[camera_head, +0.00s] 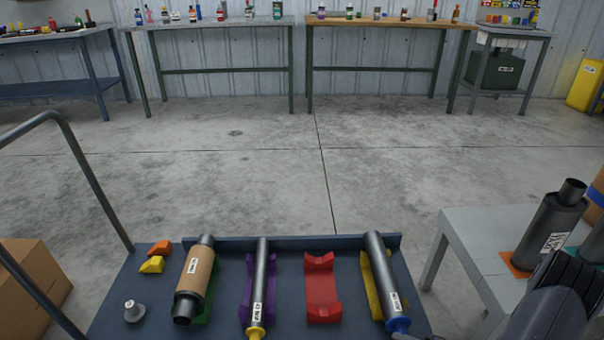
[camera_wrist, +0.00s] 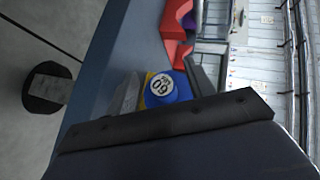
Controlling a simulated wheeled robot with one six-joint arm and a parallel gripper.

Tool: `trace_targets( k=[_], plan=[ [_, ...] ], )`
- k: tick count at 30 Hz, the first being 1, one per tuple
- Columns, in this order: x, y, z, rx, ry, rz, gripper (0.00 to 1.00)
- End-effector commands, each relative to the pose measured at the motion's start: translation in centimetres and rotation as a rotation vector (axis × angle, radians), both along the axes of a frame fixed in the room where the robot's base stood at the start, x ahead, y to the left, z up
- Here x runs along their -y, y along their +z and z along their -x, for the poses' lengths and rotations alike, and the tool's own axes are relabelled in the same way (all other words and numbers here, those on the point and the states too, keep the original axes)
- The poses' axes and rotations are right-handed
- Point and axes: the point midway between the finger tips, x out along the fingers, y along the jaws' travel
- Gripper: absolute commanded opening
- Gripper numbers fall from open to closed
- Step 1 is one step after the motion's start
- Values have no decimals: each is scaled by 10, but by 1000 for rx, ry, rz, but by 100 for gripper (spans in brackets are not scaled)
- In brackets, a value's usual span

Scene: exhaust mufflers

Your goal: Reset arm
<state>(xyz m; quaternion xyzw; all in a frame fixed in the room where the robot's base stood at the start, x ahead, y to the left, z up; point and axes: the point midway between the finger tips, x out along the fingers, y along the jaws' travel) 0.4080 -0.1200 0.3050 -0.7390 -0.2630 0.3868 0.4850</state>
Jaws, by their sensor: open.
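In the head view, a dark pipe muffler (camera_head: 380,262) with a blue end (camera_head: 397,325) lies in a yellow cradle (camera_head: 370,285) on the blue cart tray (camera_head: 222,318). A brown-wrapped muffler (camera_head: 195,279) lies in a green cradle, and a thin dark pipe (camera_head: 260,280) with a yellow end lies in a purple cradle. The red cradle (camera_head: 321,287) is empty. In the wrist view, my gripper (camera_wrist: 163,82) is open, its fingers on either side of the numbered blue end (camera_wrist: 166,92) in the picture. Contact cannot be told. My arm shows at the head view's lower right.
A grey table (camera_head: 478,233) at right holds an upright dark muffler (camera_head: 553,227) on an orange base. Orange and yellow blocks and a grey knob (camera_head: 133,311) lie on the tray's left. A cardboard box (camera_head: 35,280) stands left. Open floor reaches to the back workbenches.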

Motion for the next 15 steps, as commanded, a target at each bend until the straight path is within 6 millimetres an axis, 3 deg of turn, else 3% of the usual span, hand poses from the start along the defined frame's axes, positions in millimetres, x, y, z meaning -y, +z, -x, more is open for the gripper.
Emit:
trace_targets(
  k=[7,15],
  plan=[
    [1,0,16,-2,-3,-2,51],
    [1,-1,17,-1,0,-1,51]
  ],
)
